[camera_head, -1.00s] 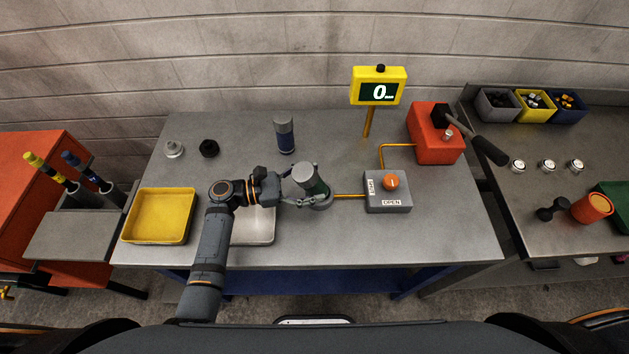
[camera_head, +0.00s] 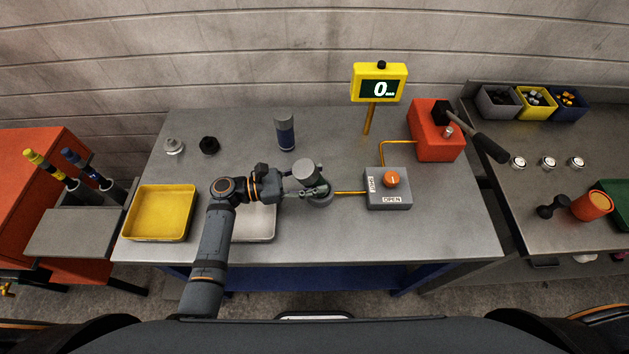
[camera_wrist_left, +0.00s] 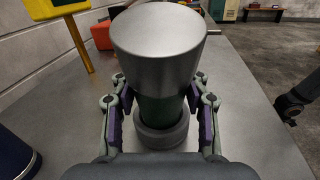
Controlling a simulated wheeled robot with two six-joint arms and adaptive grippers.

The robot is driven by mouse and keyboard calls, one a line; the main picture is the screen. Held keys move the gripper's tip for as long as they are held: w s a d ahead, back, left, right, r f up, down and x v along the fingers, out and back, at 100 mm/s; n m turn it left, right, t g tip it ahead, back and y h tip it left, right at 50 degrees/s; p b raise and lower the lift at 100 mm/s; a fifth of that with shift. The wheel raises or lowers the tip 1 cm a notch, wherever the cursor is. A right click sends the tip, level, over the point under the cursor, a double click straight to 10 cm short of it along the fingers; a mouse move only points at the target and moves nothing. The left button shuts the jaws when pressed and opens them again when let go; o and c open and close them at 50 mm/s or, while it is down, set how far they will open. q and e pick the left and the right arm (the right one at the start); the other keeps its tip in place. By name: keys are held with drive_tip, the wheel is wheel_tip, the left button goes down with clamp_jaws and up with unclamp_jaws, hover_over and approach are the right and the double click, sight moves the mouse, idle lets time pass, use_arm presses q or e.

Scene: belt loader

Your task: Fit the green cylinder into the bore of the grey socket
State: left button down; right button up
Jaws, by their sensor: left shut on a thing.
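The green cylinder (camera_head: 307,171) has a plain grey metal upper part; in the left wrist view (camera_wrist_left: 158,50) its green lower part shows between the fingers. My left gripper (camera_head: 312,189) is shut on it. The left wrist view shows a finger on either side (camera_wrist_left: 158,112). The grey socket (camera_head: 320,201) stands on the table directly below, and its round rim shows in the left wrist view (camera_wrist_left: 160,138). The cylinder's lower end meets the rim area; how deep it sits in the bore is hidden. A dark jointed part at the left wrist view's right edge may be my right gripper (camera_wrist_left: 290,106).
An orange pipe joins the socket to a grey control box (camera_head: 388,190) with an orange knob. A blue cylinder (camera_head: 286,134) stands behind. A yellow tray (camera_head: 160,236) lies left. The yellow display (camera_head: 379,82) reads 0. A red lever unit (camera_head: 433,132) stands right.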

sight(313, 172)
use_arm(q)
drive_tip(key=shift+r, duration=0.15)
drive_tip(key=shift+w+r, duration=0.1)
drive_tip(key=shift+r, duration=0.5)
wheel_tip(313, 172, up, 2)
drive_tip(key=s+a+r+b, duration=0.1)
drive_tip(key=s+a+r, duration=0.6)
drive_tip(key=s, duration=0.5)
wheel_tip(313, 172, up, 3)
drive_tip(key=shift+a+f+b, duration=0.15)
drive_tip(key=shift+a+b, duration=0.15)
